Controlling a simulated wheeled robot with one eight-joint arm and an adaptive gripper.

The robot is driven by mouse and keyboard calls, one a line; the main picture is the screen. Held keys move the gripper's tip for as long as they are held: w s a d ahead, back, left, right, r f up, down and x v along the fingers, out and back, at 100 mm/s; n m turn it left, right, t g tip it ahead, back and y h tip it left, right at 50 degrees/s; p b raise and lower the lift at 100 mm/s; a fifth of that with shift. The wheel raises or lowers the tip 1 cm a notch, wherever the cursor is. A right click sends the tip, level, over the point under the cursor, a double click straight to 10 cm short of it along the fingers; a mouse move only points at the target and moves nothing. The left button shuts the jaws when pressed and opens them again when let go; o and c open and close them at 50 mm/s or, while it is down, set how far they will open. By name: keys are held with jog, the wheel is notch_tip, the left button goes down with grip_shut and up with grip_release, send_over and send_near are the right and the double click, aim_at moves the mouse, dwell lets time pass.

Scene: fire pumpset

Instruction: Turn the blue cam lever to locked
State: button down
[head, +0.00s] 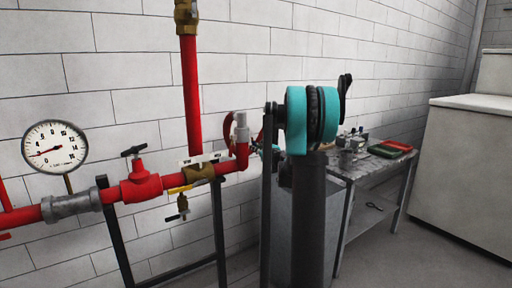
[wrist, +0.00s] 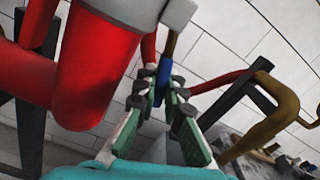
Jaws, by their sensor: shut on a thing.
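The blue cam lever (wrist: 164,72) shows in the wrist view as a short blue piece between the fingertips of my gripper (wrist: 163,84). The gripper's green-padded fingers are shut on it. The lever hangs below a tan-brown part beside a large red pipe body (wrist: 100,65) with a grey fitting (wrist: 140,8) at the top. In the head view, the grey fitting (head: 241,130) stands on the end of the red pipe. My arm covers most of the gripper there, and I cannot make out the blue lever.
A red curved piece (wrist: 218,80) and a brown curved pipe (wrist: 282,112) lie right of the fingers. In the head view are a pressure gauge (head: 55,147), a red valve (head: 139,184), a vertical red pipe (head: 191,95) and a cluttered workbench (head: 345,172) behind my arm.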

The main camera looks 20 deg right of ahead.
dwell(0.3)
jog(key=c, duration=1.6)
grip_release()
